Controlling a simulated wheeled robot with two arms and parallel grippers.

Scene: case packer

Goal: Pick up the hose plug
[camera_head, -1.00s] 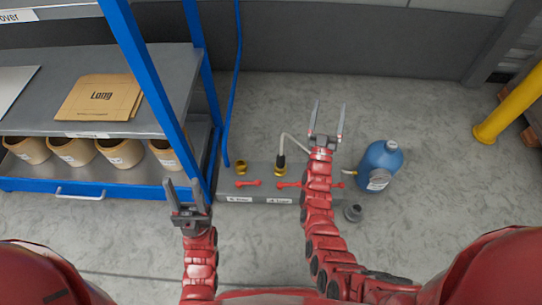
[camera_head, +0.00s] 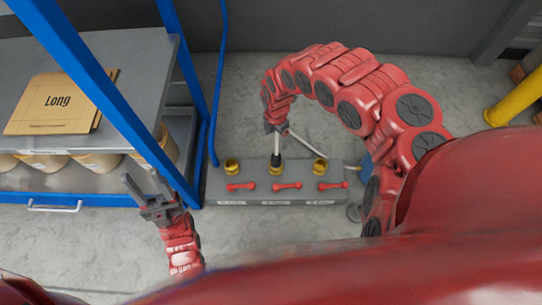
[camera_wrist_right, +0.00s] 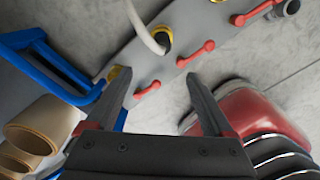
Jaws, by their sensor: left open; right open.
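The hose plug (camera_head: 276,161) is a dark plug on the end of a white hose. It stands upright in the middle yellow fitting (camera_head: 275,171) of a grey manifold block (camera_head: 240,199). In the right wrist view the white hose (camera_wrist_right: 143,28) runs into a yellow ring (camera_wrist_right: 165,35), beyond my fingertips. My right gripper (camera_head: 277,127) is just above the plug in the head view, and its fingers (camera_wrist_right: 155,78) are open with nothing between them. My left gripper (camera_head: 142,178) is open and empty, left of the block beside the shelf.
Yellow fittings stand at the left (camera_head: 232,167) and right (camera_head: 320,166) of the block, with red handles (camera_head: 287,185) in front.

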